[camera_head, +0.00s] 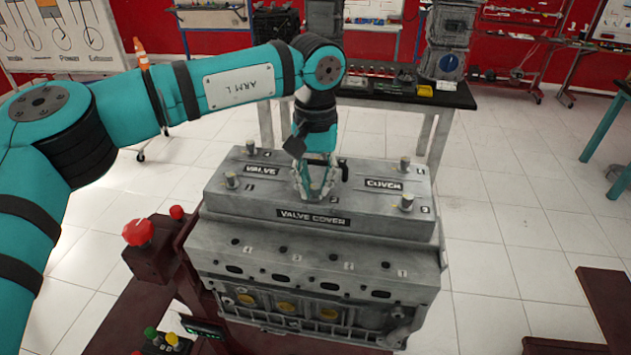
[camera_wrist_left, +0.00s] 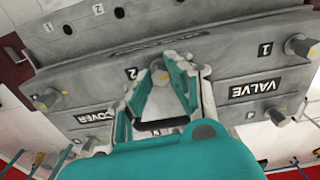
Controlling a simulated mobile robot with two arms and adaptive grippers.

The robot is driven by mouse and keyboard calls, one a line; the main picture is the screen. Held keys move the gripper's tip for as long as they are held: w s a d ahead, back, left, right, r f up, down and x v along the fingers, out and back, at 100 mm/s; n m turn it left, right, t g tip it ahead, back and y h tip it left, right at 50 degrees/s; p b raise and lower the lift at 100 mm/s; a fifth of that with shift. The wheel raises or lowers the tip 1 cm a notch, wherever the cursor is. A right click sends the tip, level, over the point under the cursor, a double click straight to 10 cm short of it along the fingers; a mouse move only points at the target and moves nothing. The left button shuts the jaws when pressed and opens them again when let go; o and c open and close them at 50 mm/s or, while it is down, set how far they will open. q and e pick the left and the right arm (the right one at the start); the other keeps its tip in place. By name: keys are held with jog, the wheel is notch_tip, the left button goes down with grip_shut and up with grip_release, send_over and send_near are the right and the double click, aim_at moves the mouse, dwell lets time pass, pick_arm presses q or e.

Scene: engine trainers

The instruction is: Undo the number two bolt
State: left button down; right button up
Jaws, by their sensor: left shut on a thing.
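The grey valve cover (camera_head: 265,198) sits on top of the engine block, with numbered bolts standing along it. My left gripper (camera_head: 315,190) points down at the middle of the cover, beside the number 2 mark. It is shut on the number two bolt (camera_wrist_left: 160,72), whose grey head shows between the fingertips in the left wrist view. The bolt stands upright, partly hidden by the fingers.
Other bolts stand at the number 1 corner (camera_head: 231,180), the number 3 corner (camera_head: 407,200) and the back edge (camera_head: 405,163). A dark-topped workbench (camera_head: 455,97) stands behind. White tiled floor is open to the right.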

pick_arm(q)
jog(key=n+b, duration=0.2)
jog(key=n, duration=0.1)
jog(key=shift+f, duration=0.1)
jog(key=n+b, duration=0.1)
jog(key=n, duration=0.2)
jog(key=shift+n+b, duration=0.3)
jog(key=n+b, duration=0.1)
jog(key=n, duration=0.3)
jog(key=shift+n, duration=0.3)
jog(key=n+b, duration=0.1)
jog(key=n, duration=0.3)
jog(key=shift+n+b, duration=0.3)
jog(key=shift+b, duration=0.1)
jog(key=n+b, duration=0.1)
jog(key=n, duration=0.3)
jog(key=shift+n, duration=0.3)
jog(key=n+b, duration=0.1)
jog(key=n, duration=0.3)
jog(key=n+b, duration=0.1)
jog(key=n, duration=0.4)
jog(key=shift+r+n+b, duration=0.2)
jog(key=shift+n+b, duration=0.4)
jog(key=shift+n, duration=1.6)
